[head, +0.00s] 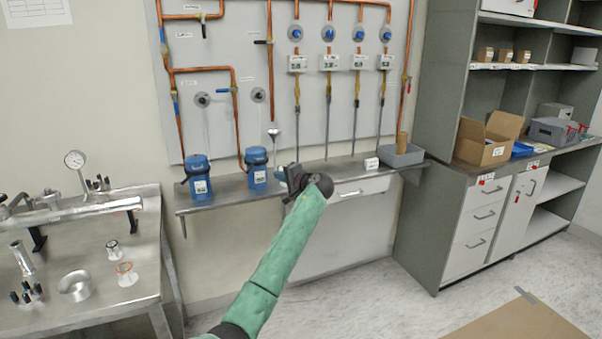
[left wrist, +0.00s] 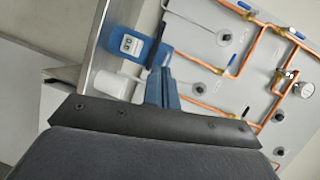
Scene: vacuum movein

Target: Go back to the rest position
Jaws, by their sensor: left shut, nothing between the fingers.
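My left arm, in a green sleeve, reaches up from the bottom middle of the head view. My left gripper (head: 287,180) is at the wall shelf's front edge, just right of the second blue pump-like unit (head: 257,168). In the left wrist view my left gripper's fingers (left wrist: 160,75) are together with nothing between them. That view is tilted, and a blue unit with a white label (left wrist: 135,45) shows behind the fingers. My right gripper is in neither view.
The metal wall shelf (head: 226,193) carries another blue unit (head: 199,178) and a grey bin (head: 401,157). Copper pipes run over the wall panel (head: 345,125) above. A steel bench (head: 90,265) stands left, a grey cabinet (head: 470,220) right. A brown board (head: 515,322) lies lower right.

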